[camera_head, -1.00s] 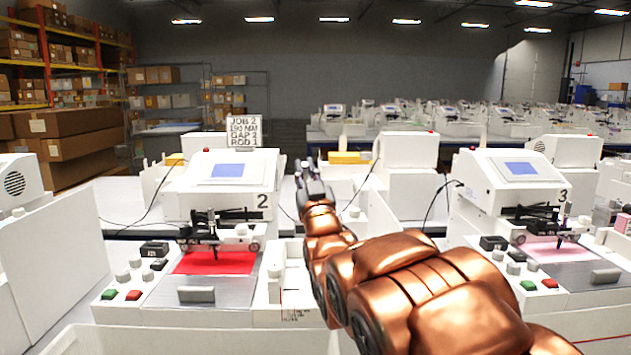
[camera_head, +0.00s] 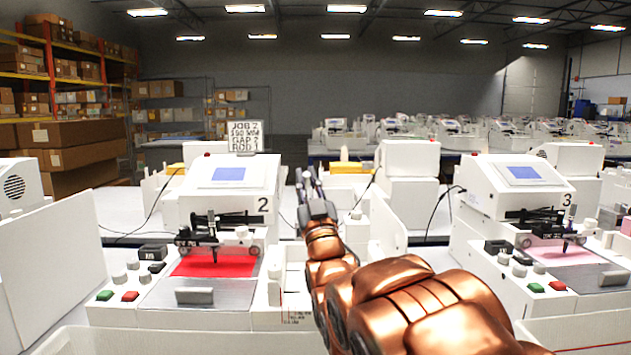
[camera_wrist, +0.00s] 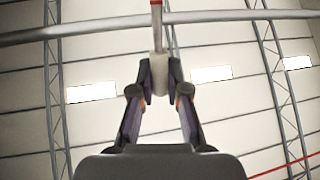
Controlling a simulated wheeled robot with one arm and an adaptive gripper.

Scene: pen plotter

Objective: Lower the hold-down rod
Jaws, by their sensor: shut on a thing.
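Plotter 2 (camera_head: 226,187) stands left of my arm in the head view. A dark rail with a pen carriage (camera_head: 215,222) crosses above its red sheet (camera_head: 214,263). I cannot tell which bar there is the hold-down rod. My gripper (camera_head: 310,178) points upward to the right of plotter 2, well apart from the rail. In the wrist view my gripper (camera_wrist: 159,92) is shut on a small pale cylinder (camera_wrist: 159,66) with a thin reddish stem rising from it. The fingers hide the cylinder's sides.
A card (camera_head: 244,137) stands on plotter 2; its last line seems to read ROD 1. Knobs, a green button (camera_head: 105,296) and a red button (camera_head: 130,296) sit at its front left. Plotter 3 (camera_head: 514,186) stands at right. White machine walls border my arm.

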